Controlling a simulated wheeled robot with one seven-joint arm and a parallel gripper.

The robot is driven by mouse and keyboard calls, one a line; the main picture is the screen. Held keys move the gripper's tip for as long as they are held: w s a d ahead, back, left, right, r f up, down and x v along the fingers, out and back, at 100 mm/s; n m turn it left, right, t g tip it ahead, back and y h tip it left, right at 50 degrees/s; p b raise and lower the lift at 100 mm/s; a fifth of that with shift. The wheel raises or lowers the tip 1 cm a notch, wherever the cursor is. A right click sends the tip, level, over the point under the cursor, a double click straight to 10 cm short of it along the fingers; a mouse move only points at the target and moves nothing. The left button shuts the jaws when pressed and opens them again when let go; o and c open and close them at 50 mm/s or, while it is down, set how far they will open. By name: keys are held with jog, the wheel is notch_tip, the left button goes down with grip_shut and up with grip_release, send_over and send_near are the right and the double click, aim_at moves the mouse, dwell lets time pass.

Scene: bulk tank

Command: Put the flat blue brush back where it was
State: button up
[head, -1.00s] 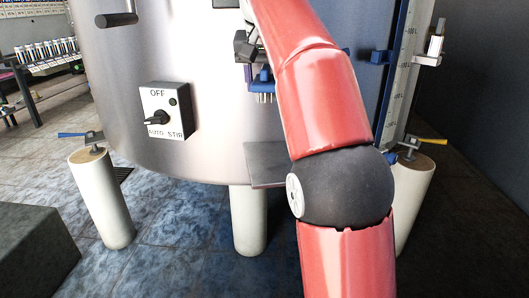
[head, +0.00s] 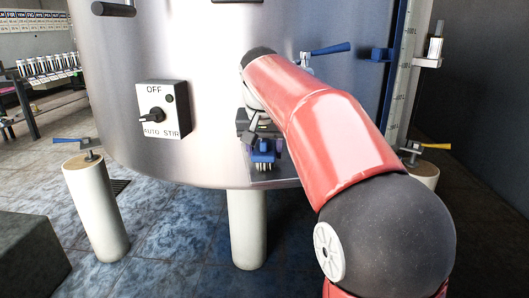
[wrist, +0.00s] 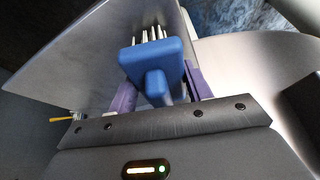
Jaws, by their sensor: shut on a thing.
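My gripper (head: 263,147) is shut on the flat blue brush (head: 263,157), with its purple fingers on either side of it. The brush's bristles point down in the head view. In the wrist view the brush's blue block and handle (wrist: 150,62) show between the fingers, with pale bristles beyond. A flat grey shelf (head: 284,181) sticks out low on the tank, and the brush is in front of or just above it. The shelf also shows in the wrist view (wrist: 105,62). I cannot tell whether the bristles touch it.
The steel tank (head: 215,75) stands close behind my gripper. A switch box (head: 161,109) is to the left and a valve with a blue lever (head: 328,49) is above right. White legs (head: 247,230) stand below.

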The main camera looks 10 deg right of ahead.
jog(key=shift+f, duration=0.2)
jog(key=o, duration=0.9)
jog(key=shift+o, duration=0.2)
jog(key=p+v, duration=0.2)
jog(key=v, duration=1)
jog(key=shift+r+p, duration=0.25)
jog(key=shift+p, duration=0.15)
jog(key=s+d+f+n+t+y, duration=0.1)
jog(key=s+f+n, duration=0.2)
jog(key=s+f, duration=2.1)
jog(key=shift+s+d+n, duration=0.15)
jog(key=shift+d+n, duration=0.05)
jog(key=shift+n, duration=0.1)
jog(key=shift+f, duration=0.1)
